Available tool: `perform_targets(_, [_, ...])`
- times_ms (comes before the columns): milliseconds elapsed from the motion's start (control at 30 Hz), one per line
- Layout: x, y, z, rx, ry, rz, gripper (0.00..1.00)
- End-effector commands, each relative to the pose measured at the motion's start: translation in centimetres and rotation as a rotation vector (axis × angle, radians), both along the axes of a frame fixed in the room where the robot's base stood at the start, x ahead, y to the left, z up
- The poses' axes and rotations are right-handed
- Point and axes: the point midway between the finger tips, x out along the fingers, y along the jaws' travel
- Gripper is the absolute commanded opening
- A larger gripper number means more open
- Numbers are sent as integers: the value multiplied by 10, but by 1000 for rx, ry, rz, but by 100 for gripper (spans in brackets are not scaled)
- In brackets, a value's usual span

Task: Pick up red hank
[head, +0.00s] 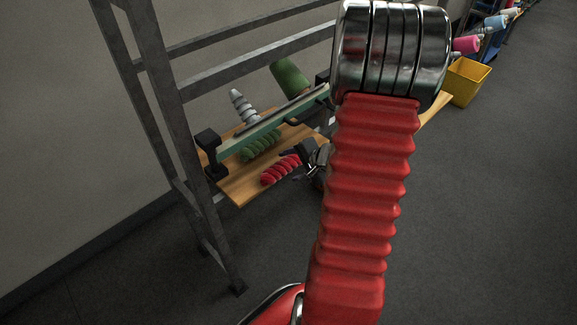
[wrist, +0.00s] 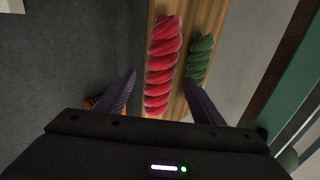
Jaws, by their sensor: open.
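The red hank (head: 281,170) is a twisted bundle lying on a wooden shelf board (head: 240,188), near its front edge. In the wrist view the red hank (wrist: 163,62) lies lengthwise ahead of my gripper, its near end between the lines of the two fingers. My gripper (wrist: 160,88) is open, one finger on each side of the hank, with no visible grip on it. In the head view my gripper (head: 308,165) is just right of the hank, partly hidden behind my arm.
A green hank (head: 260,146) lies beside the red one, close to the right finger in the wrist view. A green rail (head: 262,131) runs above the board. A green cone (head: 290,77) and a grey ribbed spool (head: 243,106) stand behind. A grey metal frame (head: 165,90) rises at left.

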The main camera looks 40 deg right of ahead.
Motion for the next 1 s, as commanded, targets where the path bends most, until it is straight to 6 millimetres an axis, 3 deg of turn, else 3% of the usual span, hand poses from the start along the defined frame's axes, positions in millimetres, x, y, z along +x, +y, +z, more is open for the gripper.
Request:
perform_targets(300, [20,0,-21,0,1,0,62])
perform_targets(667, [23,0,-23,-1,1,1,62])
perform_targets(1000, [23,0,-23,-1,0,1,38])
